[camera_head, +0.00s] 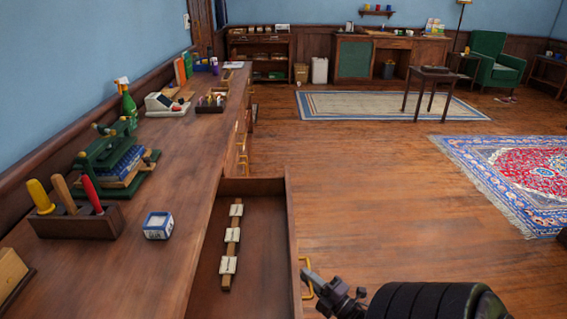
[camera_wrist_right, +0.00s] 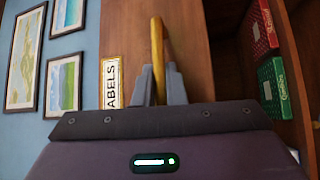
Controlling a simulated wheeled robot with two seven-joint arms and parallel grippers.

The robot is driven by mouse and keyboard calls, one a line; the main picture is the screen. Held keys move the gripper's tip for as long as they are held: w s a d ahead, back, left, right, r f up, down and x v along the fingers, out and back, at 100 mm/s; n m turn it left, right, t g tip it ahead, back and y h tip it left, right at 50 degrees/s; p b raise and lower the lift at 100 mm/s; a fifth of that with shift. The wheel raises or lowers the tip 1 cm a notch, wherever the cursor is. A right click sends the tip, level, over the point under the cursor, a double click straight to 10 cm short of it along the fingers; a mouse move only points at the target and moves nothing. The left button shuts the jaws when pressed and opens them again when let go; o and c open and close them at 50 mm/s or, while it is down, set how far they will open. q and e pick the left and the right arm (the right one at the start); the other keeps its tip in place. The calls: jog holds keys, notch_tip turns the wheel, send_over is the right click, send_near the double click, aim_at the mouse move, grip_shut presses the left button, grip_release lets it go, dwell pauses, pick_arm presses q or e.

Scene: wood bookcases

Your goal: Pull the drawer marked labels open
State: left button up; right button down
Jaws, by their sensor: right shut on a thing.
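The drawer (camera_head: 250,188) stands pulled out from the long wooden counter, and a wooden strip with several white pieces (camera_head: 233,236) lies inside it. A plate reading LABELS (camera_wrist_right: 113,82) is on the drawer's wooden front (camera_wrist_right: 190,40) in the right wrist view, beside the brass handle (camera_wrist_right: 157,45). My right gripper (camera_head: 309,277) is at this brass handle (camera_head: 304,262) outside the drawer front. In the right wrist view my right gripper's grey fingers (camera_wrist_right: 159,75) are shut on the handle, one on each side. My left gripper is not in view.
On the counter (camera_head: 180,220) stand a tool block (camera_head: 80,224), a blue-white box (camera_head: 158,226), a green press (camera_head: 108,160) and a spray bottle (camera_head: 129,104). Other drawer handles (camera_head: 243,165) line the counter front. Floor (camera_head: 370,190) right of the drawer is clear.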

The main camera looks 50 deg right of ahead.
jog(key=shift+s+d, duration=0.85)
jog(key=shift+s, duration=0.2)
jog(key=shift+s+d, duration=0.85)
jog(key=shift+s, duration=0.15)
jog(key=c, duration=1.5)
grip_release()
jog(key=s, duration=0.5)
jog(key=s+f, duration=0.1)
jog(key=s, duration=0.1)
jog(key=shift+s+a, duration=0.35)
